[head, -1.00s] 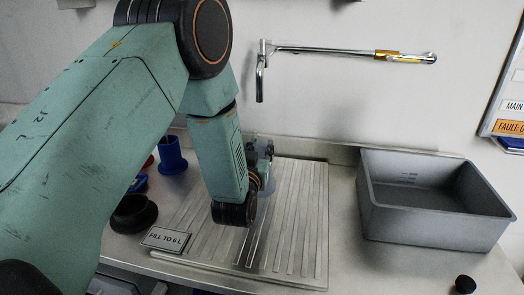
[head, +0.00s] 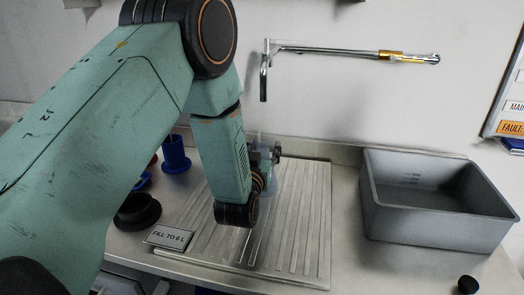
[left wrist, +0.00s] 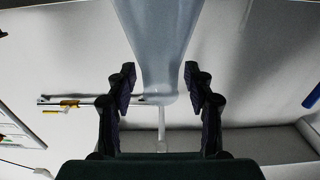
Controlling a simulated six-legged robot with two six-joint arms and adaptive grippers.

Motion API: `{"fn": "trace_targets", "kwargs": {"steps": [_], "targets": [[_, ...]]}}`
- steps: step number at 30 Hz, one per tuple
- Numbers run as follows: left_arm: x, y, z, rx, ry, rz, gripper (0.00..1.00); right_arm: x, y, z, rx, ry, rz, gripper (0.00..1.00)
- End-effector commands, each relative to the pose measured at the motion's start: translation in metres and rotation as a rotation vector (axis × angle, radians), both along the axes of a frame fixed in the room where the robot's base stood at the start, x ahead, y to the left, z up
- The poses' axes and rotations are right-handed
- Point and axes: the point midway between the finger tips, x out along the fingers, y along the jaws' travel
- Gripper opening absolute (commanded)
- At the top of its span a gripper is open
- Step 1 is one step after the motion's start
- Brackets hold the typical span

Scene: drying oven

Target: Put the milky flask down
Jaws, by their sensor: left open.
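The milky flask (left wrist: 165,45) is pale, bluish and translucent. In the left wrist view it comes in from the top edge and narrows towards the fingers. My left gripper (left wrist: 162,92) is open, with one finger on each side of the narrow part and visible gaps between. In the head view my left gripper (head: 267,154) is over the ribbed drainboard (head: 300,215), partly hidden by my forearm. Only a pale bit of the flask (head: 269,183) shows there, so its base contact is hidden. My right gripper is not in view.
A grey basin (head: 432,222) stands at the right. A blue cylinder (head: 174,155), a black round piece (head: 137,212) and a "FILL TO 6 L" sign (head: 168,237) are at the left. A small black stopper (head: 467,285) lies front right.

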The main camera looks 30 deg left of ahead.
Motion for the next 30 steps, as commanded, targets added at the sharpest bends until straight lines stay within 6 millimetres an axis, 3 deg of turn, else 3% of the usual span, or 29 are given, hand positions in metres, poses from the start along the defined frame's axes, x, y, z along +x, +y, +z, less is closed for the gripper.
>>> {"fn": "trace_targets", "kwargs": {"steps": [5, 15, 21, 30], "targets": [[-0.009, -0.003, 0.004, 0.000, 0.002, -0.001, 0.53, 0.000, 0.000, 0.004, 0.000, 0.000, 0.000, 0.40], [-0.076, -0.021, 0.003, 0.002, 0.004, -0.003, 0.53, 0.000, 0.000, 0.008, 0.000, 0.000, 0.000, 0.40], [-0.105, -0.028, 0.003, 0.002, 0.001, -0.003, 0.53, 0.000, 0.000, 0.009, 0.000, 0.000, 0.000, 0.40], [-0.117, -0.030, 0.004, -0.001, -0.001, 0.000, 0.53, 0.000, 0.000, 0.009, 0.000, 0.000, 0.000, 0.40]]}}
